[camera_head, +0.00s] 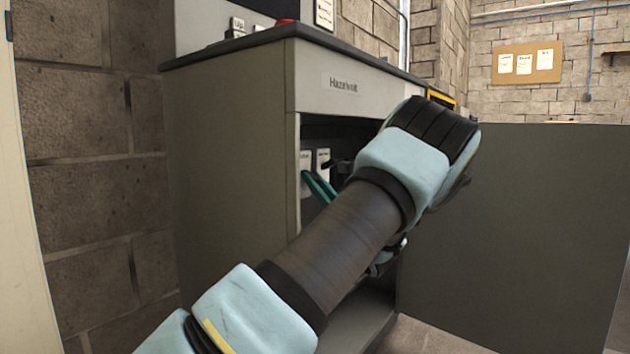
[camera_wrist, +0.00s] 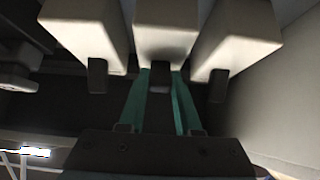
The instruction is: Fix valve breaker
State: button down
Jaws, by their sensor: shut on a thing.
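A grey cabinet (camera_head: 230,150) stands open at the front below its labelled top panel. Inside it are white breakers (camera_head: 322,160). The wrist view shows three pale breaker boxes side by side, each with a black lever: the left breaker (camera_wrist: 90,35), the middle breaker (camera_wrist: 163,30) and the right breaker (camera_wrist: 236,45). My gripper (camera_wrist: 161,80) has green fingers, one on each side of the middle breaker's black lever (camera_wrist: 158,76), and is shut on it. In the head view the green fingers (camera_head: 318,187) reach into the cabinet; my arm hides their tips and much of the interior.
A large dark grey panel (camera_head: 520,220) stands to the right of the cabinet opening. A stone block wall (camera_head: 85,190) is close on the left. A red item (camera_head: 286,21) sits on the cabinet's top. In the wrist view a pale wall (camera_wrist: 285,100) is close on the right.

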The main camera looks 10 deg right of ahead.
aim_at(304, 167)
jog(key=r+g+h+p, duration=0.1)
jog(key=p, duration=0.1)
jog(key=r+g+h+p, duration=0.1)
jog(key=p, duration=0.2)
jog(key=shift+s+d, duration=0.1)
jog(key=shift+s, duration=0.1)
jog(key=r+g+h+p, duration=0.1)
jog(key=g+p, duration=0.1)
jog(key=p, duration=0.3)
jog(key=shift+r+h, duration=0.15)
jog(key=shift+h, duration=0.25)
jog(key=g+h+p, duration=0.1)
jog(key=p, duration=0.3)
jog(key=r+g+h+p, duration=0.1)
jog(key=p, duration=0.3)
jog(key=shift+g, duration=0.3)
jog(key=shift+w+g+h+p, duration=0.15)
jog(key=shift+g+h+p, duration=0.4)
jog(key=shift+p, duration=0.65)
jog(key=shift+f+h+p, duration=0.1)
jog(key=shift+h+p, duration=0.15)
jog(key=shift+p, duration=0.2)
jog(key=c, duration=0.6)
grip_release()
jog(key=p+v, duration=0.1)
jog(key=v, duration=0.9)
jog(key=shift+d+p, duration=0.2)
jog(key=shift+p, duration=0.1)
